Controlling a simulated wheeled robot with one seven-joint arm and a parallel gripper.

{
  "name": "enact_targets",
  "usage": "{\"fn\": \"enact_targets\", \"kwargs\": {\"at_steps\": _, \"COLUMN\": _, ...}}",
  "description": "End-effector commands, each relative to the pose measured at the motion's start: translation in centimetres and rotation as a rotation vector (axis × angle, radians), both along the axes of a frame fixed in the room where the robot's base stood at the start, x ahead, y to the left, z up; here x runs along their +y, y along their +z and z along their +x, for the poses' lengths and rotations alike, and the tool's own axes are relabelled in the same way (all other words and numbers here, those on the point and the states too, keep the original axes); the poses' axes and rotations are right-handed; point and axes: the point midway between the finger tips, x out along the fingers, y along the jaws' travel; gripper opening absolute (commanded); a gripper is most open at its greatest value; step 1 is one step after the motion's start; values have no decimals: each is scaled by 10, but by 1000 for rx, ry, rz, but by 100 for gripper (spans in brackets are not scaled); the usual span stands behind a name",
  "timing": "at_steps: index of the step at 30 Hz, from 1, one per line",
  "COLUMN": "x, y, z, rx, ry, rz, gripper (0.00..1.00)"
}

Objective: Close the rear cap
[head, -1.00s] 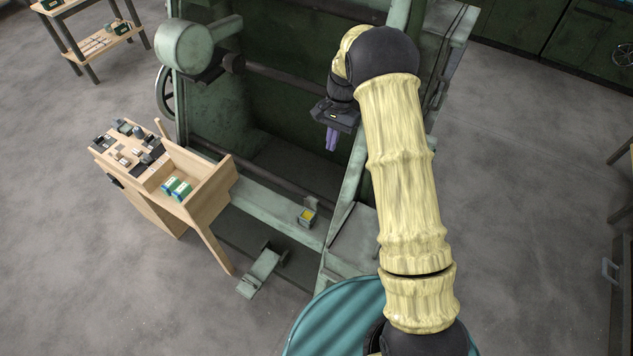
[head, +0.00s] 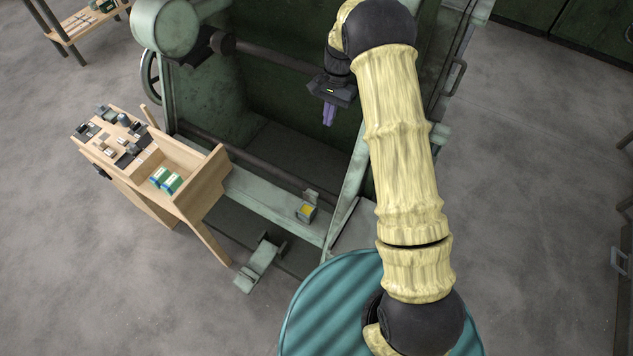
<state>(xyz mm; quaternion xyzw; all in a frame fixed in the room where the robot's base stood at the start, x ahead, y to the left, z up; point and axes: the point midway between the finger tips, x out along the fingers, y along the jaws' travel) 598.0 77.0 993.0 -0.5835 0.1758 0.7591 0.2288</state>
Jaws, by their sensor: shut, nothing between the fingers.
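A small green box (head: 305,216) with yellow inside stands on the pale green ledge of the large machine. A small cap (head: 311,196) stands raised at its far edge, so the box looks open. I cannot tell for sure that this is the rear cap. My gripper (head: 329,115) hangs in the air in front of the machine, above and beyond the box in the picture. Its purple fingers point down, are together and hold nothing. It is well apart from the box.
A wooden bench (head: 205,190) at the left holds green-and-white boxes (head: 166,180) in its tray and several small parts. The machine ledge (head: 262,203) is clear left of the box. A pedal (head: 258,265) juts out below. Open floor (head: 535,230) lies at the right.

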Motion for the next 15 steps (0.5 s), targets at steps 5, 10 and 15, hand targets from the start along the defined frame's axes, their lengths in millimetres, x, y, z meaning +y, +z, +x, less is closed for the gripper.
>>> {"fn": "enact_targets", "kwargs": {"at_steps": 5, "x": 0, "y": -25, "z": 0, "rx": 0, "ry": 0, "rz": 0, "gripper": 0}}
{"fn": "enact_targets", "kwargs": {"at_steps": 10, "x": 0, "y": -49, "z": 0, "rx": 0, "ry": 0, "rz": 0, "gripper": 0}}
{"fn": "enact_targets", "kwargs": {"at_steps": 15, "x": 0, "y": -88, "z": 0, "rx": 0, "ry": 0, "rz": 0, "gripper": 0}}
